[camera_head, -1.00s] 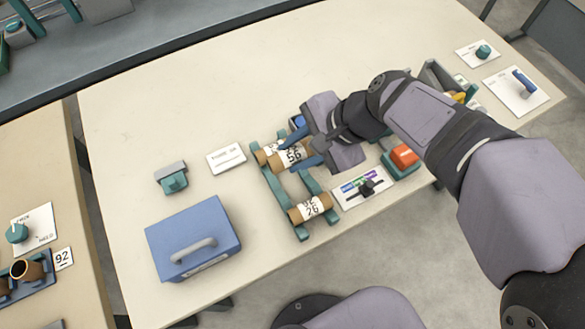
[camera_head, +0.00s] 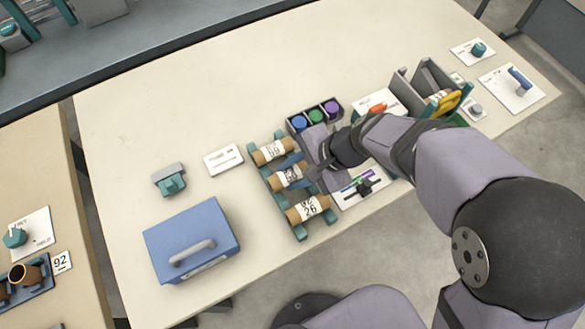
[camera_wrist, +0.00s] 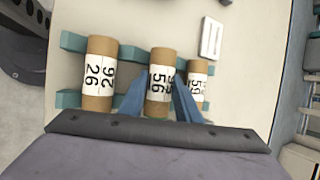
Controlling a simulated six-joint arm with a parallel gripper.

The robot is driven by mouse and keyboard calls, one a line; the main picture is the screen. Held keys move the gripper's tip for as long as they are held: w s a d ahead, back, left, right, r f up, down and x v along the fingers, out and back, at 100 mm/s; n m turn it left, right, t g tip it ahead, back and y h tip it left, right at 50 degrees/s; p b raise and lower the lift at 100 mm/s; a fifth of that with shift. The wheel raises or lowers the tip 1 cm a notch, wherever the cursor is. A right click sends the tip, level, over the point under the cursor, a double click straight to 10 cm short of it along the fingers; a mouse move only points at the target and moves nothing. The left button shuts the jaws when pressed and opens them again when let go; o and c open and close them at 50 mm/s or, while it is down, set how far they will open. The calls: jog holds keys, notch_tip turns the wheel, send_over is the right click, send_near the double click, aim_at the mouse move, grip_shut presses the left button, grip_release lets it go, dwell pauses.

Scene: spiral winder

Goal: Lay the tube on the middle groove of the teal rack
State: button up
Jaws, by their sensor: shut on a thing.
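The teal rack (camera_head: 301,233) lies on the table with three brown cardboard tubes across its rails. My gripper (camera_head: 292,174) is shut on the middle tube (camera_head: 285,178), labelled 56, at the middle of the rack. In the wrist view the blue fingers (camera_wrist: 157,100) stand on both sides of this tube (camera_wrist: 161,62), which appears to rest on the rails, level with its neighbours. The tube labelled 26 (camera_head: 308,209) lies in the near groove. Another tube (camera_head: 270,152) lies in the far groove; its label is partly hidden by a finger in the wrist view.
A blue case (camera_head: 192,238) and a teal-grey device (camera_head: 169,180) stand left of the rack. A white card (camera_head: 224,160) lies beside it. A box with coloured knobs (camera_head: 315,116) stands behind my gripper, and a slider panel (camera_head: 362,187) lies to the right.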

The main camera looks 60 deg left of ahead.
jog(key=shift+f, duration=0.15)
jog(key=shift+f+b, duration=0.45)
jog(key=shift+f, duration=0.05)
jog(key=shift+f, duration=0.1)
jog(key=o, duration=1)
